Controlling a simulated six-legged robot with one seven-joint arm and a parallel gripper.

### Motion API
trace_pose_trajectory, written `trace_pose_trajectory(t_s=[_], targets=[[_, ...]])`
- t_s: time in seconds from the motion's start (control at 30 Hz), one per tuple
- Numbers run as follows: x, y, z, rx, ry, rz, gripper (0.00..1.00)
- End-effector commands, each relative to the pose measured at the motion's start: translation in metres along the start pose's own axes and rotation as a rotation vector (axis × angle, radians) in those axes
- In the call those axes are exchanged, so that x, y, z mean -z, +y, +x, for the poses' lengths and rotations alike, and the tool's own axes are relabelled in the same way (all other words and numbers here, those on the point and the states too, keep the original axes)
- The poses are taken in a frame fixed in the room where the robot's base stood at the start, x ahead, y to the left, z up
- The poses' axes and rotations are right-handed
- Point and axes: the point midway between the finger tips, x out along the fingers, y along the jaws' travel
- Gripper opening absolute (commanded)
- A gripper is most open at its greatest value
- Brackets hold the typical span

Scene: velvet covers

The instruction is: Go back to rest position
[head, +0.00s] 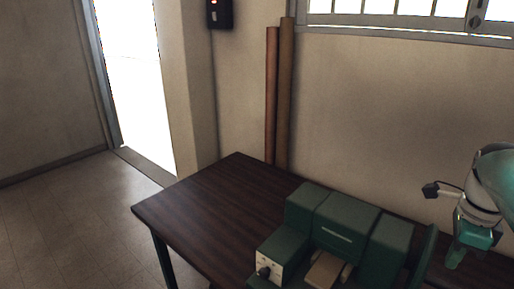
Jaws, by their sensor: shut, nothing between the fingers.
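My gripper (456,258) shows at the right edge of the head view, pointing down over the right part of the dark table (205,202). Its fingers are green and look shut, with nothing seen between them. My white and teal arm above it is cut off by the picture's right edge. The gripper is to the right of a dark green machine (341,222) and appears apart from it.
The machine has a knobbed front panel (272,265) and a tan block (325,270) at its front. Two long rolls (285,95) lean on the wall behind the table. The table's left part is bare. Open floor (70,225) lies left, towards a bright doorway (135,85).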

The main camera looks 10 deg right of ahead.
Motion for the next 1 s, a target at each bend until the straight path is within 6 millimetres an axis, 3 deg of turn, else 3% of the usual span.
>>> trace_pose_trajectory(t_s=[0.27, 0.4, 0.6, 0.8, 1.0], targets=[[-0.095, 0.045, 0.002, 0.155, -0.046, -0.727, 0.00], [-0.142, 0.081, 0.005, 0.260, -0.026, -1.161, 0.00], [-0.193, 0.141, 0.015, 0.417, 0.066, -1.760, 0.00], [-0.218, 0.184, 0.027, 0.530, 0.192, -2.181, 0.00], [-0.223, 0.194, 0.030, 0.556, 0.235, -2.289, 0.00]])
